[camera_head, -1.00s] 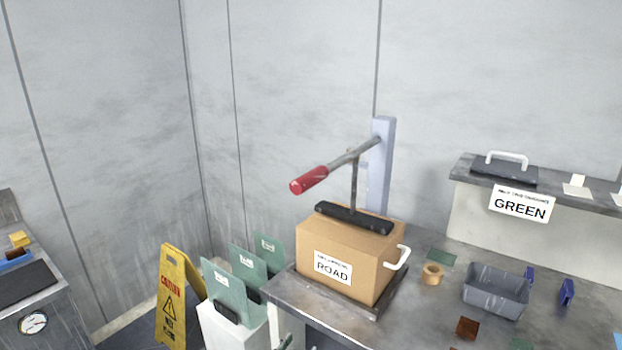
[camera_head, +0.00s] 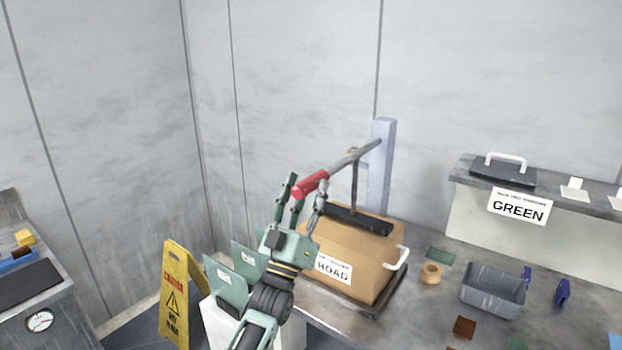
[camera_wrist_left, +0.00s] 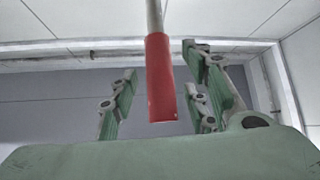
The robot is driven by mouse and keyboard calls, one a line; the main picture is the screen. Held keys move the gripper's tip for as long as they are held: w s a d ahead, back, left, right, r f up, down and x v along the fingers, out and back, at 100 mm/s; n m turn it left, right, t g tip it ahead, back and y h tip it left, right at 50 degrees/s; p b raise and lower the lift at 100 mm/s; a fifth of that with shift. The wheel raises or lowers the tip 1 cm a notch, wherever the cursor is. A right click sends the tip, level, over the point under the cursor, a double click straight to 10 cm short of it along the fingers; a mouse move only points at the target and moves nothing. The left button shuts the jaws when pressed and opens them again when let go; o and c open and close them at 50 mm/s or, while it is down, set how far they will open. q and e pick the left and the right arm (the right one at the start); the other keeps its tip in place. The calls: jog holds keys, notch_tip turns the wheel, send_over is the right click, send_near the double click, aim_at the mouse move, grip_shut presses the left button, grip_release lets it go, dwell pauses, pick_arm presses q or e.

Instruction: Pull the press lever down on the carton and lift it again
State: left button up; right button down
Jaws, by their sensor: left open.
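The press lever (camera_head: 345,160) slopes down from a pale blue post to its red grip (camera_head: 312,184). Its black press bar (camera_head: 360,219) is at the top of the brown carton (camera_head: 357,248), which has a ROAD label. My left gripper (camera_head: 303,190) is open at the red grip, with its fingers pointing up. In the left wrist view the red grip (camera_wrist_left: 160,80) hangs between the spread fingers, with space visible on both sides. The gripper hides part of the carton's left side. My right gripper is not in view.
The carton stands on a dark tray (camera_head: 372,306) on the metal bench. A grey bin (camera_head: 493,290), a tape roll (camera_head: 431,273) and small blocks lie to the right. Green plates (camera_head: 228,288) and a yellow caution sign (camera_head: 175,300) stand at left.

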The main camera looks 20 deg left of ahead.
pick_arm(q)
jog(key=shift+x, duration=0.85)
jog(key=shift+c, duration=0.5)
grip_shut()
